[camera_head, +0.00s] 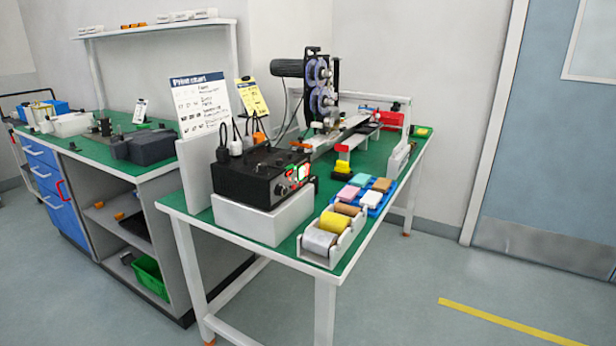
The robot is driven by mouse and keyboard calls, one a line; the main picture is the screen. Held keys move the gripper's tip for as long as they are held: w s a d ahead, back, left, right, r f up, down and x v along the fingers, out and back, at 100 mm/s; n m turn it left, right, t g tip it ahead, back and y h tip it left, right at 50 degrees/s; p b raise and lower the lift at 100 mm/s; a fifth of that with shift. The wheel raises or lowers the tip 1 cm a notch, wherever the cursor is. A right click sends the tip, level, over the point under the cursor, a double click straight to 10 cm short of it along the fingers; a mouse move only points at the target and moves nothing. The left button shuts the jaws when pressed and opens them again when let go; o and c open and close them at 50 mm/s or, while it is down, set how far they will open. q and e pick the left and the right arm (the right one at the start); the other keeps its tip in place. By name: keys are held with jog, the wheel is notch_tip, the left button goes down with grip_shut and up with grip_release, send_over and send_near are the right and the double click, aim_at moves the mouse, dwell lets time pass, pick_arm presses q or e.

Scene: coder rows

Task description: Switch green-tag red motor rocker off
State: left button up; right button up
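A black control box (252,181) sits on a white block (250,218) at the near end of the green-topped table. Its right-hand face carries a small panel (299,173) with red and green parts and a pale surround. A round knob shows to the left of that panel. The parts are too small to tell which is the motor rocker, where the green tag is, or how the rocker is set. Neither of my grippers is in view.
A print chart (201,104) stands behind the box. A tape tray (318,262) and a blue tray (374,210) with coloured pads lie in front. A machine with purple reels (320,90) stands behind. A second bench (100,163) is at left. Floor right of the table is clear.

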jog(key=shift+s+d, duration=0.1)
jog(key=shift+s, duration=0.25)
